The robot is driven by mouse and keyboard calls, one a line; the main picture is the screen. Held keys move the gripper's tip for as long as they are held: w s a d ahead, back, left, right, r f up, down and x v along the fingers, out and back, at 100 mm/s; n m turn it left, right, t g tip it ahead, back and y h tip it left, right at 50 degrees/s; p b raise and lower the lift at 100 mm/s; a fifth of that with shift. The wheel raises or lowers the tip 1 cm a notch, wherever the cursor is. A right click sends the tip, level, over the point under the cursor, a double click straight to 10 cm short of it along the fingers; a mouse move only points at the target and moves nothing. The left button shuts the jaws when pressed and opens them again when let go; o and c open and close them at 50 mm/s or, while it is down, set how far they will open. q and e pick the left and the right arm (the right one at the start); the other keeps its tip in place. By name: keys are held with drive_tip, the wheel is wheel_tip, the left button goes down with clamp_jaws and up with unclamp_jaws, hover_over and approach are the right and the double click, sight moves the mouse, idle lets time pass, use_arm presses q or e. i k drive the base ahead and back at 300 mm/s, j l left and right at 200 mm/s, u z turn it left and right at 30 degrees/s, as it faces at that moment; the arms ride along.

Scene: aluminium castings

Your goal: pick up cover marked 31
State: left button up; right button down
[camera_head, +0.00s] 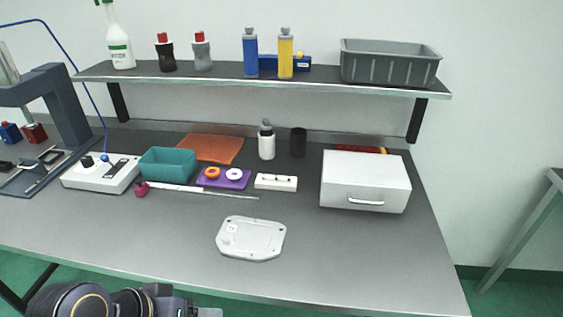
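A light grey cast cover (262,241) lies flat on the grey workbench (330,245), near the middle of its front part. It has rounded corners, a raised rim and small round details; no number can be read on it at this size. My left gripper (208,312) is at the bottom edge, below and left of the cover and apart from it. Its fingers are mostly cut off by the frame, so I cannot tell whether they are open. My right gripper is not in view.
Behind the cover are a white block (276,182), a purple tray with rings (223,183), a long thin rod (205,190) and a teal bin (168,164). A white drawer box (365,181) stands right. A shelf (215,77) spans the back. Bench around the cover is clear.

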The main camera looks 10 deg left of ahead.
sight(253, 239)
drive_tip(key=i+j, duration=0.1)
drive_tip(key=j, duration=1.05)
drive_tip(key=i+j, duration=0.15)
drive_tip(key=j, duration=0.45)
